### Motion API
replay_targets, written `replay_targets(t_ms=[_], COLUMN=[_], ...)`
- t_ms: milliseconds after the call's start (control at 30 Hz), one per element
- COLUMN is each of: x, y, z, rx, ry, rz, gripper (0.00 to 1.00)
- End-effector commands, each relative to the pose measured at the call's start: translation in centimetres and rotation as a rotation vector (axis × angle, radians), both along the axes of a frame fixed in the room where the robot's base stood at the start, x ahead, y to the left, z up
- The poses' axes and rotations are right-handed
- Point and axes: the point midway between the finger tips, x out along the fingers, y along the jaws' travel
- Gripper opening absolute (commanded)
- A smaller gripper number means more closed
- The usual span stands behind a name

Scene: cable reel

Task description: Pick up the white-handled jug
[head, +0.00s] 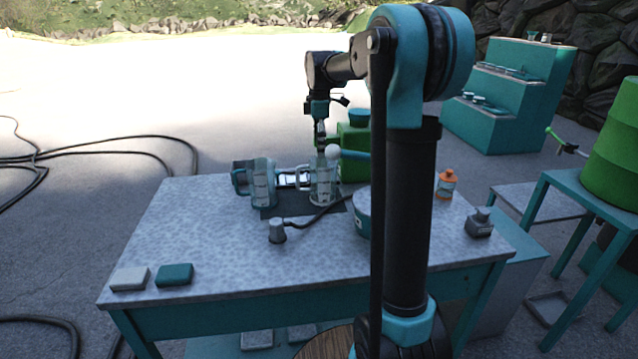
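The white-handled jug (324,188) is a clear, glass-like vessel standing upright near the back middle of the table, its pale handle on the left side. A second clear jug (264,184) with a teal handle stands to its left. My gripper (321,147) points down from the arm, right over the mouth of the white-handled jug. The fingers are small and dark here, so I cannot tell whether they are open or shut, or whether they touch the rim.
A grey knob-like piece (277,230) with a black cable lies in front. An orange bottle (447,183) stands right. The front-left tabletop (215,245) is mostly clear.

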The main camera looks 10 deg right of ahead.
Motion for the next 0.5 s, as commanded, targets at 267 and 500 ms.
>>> replay_targets(t_ms=[267, 500], x=[-0.1, -0.2], y=[0.1, 0.1], z=[-2.3, -5.3], rx=[0.0, 0.0], ry=[0.0, 0.0], rz=[0.0, 0.0], gripper=[1.0, 1.0])
